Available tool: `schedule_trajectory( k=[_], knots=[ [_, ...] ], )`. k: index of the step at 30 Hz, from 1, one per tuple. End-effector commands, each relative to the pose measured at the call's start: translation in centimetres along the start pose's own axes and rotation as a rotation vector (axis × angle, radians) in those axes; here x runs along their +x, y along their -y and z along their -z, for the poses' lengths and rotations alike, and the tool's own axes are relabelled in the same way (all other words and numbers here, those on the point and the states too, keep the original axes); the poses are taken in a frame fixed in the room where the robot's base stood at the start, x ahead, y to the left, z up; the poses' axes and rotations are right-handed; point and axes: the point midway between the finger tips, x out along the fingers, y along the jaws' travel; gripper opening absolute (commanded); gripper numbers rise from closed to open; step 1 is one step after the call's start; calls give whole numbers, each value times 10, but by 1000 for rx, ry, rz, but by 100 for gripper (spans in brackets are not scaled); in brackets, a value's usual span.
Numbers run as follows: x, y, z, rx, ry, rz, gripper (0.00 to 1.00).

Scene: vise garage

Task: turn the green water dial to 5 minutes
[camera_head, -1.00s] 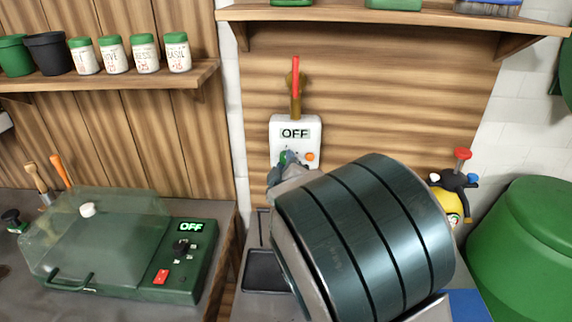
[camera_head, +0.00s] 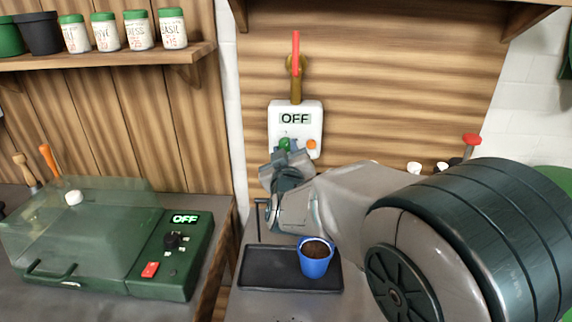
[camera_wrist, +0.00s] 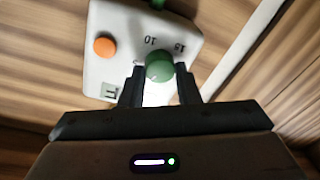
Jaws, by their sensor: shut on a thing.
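The white water timer box (camera_head: 310,128) hangs on the wooden wall in the head view, with a display reading OFF. Its green dial (camera_head: 285,144) is at the lower left of the box, partly hidden by my gripper (camera_head: 284,158). In the wrist view the green dial (camera_wrist: 160,66) sits between my two fingers (camera_wrist: 160,82), which are shut on it. The marks 10 and 15 show beside the dial on the box. An orange button (camera_wrist: 104,46) is beside the dial; it also shows in the head view (camera_head: 311,145).
A red-handled lever valve (camera_head: 295,55) is above the box. Below, a black tray (camera_head: 262,268) holds a blue pot (camera_head: 315,262) with soil. A green machine with a clear lid (camera_head: 150,255) stands at left. Jars (camera_head: 137,32) line a shelf.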

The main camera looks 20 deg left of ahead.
Motion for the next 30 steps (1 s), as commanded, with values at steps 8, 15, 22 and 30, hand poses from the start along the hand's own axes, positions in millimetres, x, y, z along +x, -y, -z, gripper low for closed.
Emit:
schedule_trajectory(
  k=[8,15,22,30],
  knots=[
    [0,3,-7,261,-15,-22,6],
    [0,2,-6,461,-26,-39,6],
    [0,3,-4,597,-32,-49,6],
    [0,2,-3,680,-36,-55,6]
  ],
)
